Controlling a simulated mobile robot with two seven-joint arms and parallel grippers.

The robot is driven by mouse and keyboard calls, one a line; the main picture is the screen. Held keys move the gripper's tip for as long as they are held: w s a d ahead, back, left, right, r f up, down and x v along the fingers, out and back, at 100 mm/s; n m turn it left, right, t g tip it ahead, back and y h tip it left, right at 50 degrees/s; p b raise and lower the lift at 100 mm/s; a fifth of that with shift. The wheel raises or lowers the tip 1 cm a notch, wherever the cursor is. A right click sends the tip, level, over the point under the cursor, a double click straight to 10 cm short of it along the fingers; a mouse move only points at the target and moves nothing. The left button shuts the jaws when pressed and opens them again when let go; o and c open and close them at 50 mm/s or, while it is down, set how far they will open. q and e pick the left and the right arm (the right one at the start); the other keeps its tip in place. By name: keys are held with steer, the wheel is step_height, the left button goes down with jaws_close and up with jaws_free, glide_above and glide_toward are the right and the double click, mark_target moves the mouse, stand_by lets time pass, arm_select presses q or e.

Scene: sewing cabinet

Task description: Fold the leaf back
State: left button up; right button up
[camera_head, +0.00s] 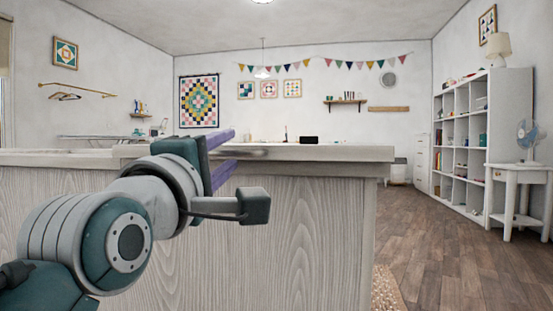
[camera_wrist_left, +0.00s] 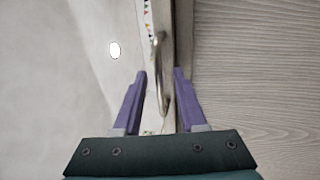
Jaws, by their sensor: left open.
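The sewing cabinet's pale wooden top (camera_head: 330,153) runs across the head view, with its grained front panel (camera_head: 310,230) below. I cannot tell where the leaf begins or ends; the top's edge (camera_wrist_left: 184,30) runs upright through the wrist view. A curved metal handle (camera_wrist_left: 159,60) stands at this edge, between the two purple fingers of my left gripper (camera_wrist_left: 160,72). The fingers are apart, and I see no clear contact with the handle. In the head view my left gripper (camera_head: 233,153) is at the top's front edge, fingers pointing away. My right gripper is out of view.
A white shelf unit (camera_head: 485,140) and a small white table (camera_head: 518,174) with a fan (camera_head: 525,137) stand at the right. The wooden floor (camera_head: 450,265) right of the cabinet is mostly clear, with a speckled rug (camera_head: 386,293) by its corner.

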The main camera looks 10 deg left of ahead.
arm_select(q)
jaws_close()
stand_by(0.3)
stand_by(1.1)
